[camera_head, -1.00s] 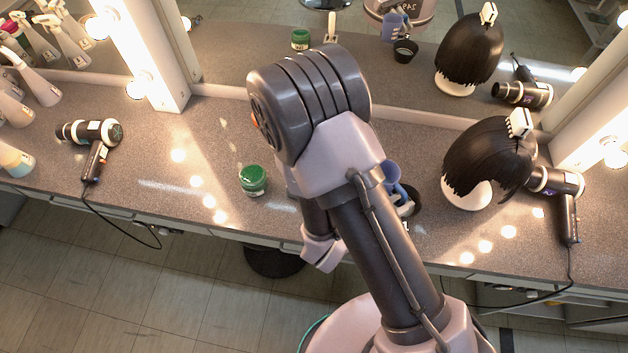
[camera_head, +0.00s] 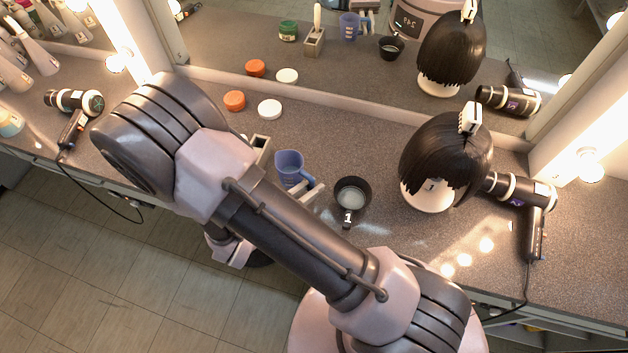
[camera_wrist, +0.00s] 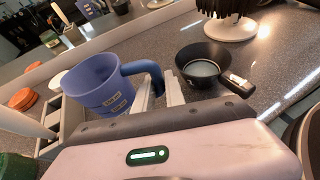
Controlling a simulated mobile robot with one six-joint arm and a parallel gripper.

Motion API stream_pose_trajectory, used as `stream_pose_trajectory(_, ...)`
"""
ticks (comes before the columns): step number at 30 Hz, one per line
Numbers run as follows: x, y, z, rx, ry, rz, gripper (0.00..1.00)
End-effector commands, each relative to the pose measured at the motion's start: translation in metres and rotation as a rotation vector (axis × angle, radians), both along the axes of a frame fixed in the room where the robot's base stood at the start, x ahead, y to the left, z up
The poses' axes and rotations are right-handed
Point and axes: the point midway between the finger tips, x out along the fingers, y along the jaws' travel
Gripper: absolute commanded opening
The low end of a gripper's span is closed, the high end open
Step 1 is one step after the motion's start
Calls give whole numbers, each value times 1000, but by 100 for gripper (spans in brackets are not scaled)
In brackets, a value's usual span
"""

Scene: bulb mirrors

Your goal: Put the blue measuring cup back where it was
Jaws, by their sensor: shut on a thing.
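The blue measuring cup (camera_head: 289,167) is upright near the middle of the counter, left of a black bowl (camera_head: 351,193). In the wrist view the cup (camera_wrist: 97,84) is at left, its open top and yellowish labels showing, its handle toward the right. My gripper (camera_wrist: 160,92) is shut on the handle; in the head view its pale fingers (camera_head: 309,192) show at the handle, partly behind my arm. Whether the cup's base touches the counter is hidden. The black bowl (camera_wrist: 203,66) is right of my fingers in the wrist view, with pale contents.
A pale holder (camera_head: 260,145) stands close left of the cup, partly behind my arm. Orange (camera_head: 234,100) and white (camera_head: 270,109) lids lie behind it. A wig head (camera_head: 445,160) and hair dryer (camera_head: 515,190) are at right. A green jar (camera_wrist: 16,166) shows at the wrist view's lower left.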

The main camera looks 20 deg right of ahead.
Motion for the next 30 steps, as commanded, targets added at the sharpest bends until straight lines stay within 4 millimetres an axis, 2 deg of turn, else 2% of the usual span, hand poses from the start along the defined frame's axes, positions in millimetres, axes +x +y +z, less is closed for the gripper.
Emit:
stream_pose_trajectory(3, 25, -23, -6, 2, -2, -6, 0)
stream_pose_trajectory(7, 38, -34, -7, 0, 0, 0, 0)
stream_pose_trajectory(14, 40, -34, -43, -1, 1, 2, 0)
stream_pose_trajectory(20, 40, -34, -40, 0, 0, 2, 0)
stream_pose_trajectory(24, 40, -34, -45, 0, 0, 1, 0)
stream_pose_trajectory(25, 40, -34, -44, 0, 0, 2, 21)
stream_pose_trajectory(27, 40, -34, -43, 0, 0, 2, 34)
stream_pose_trajectory(30, 39, -34, -43, 0, 0, 1, 37)
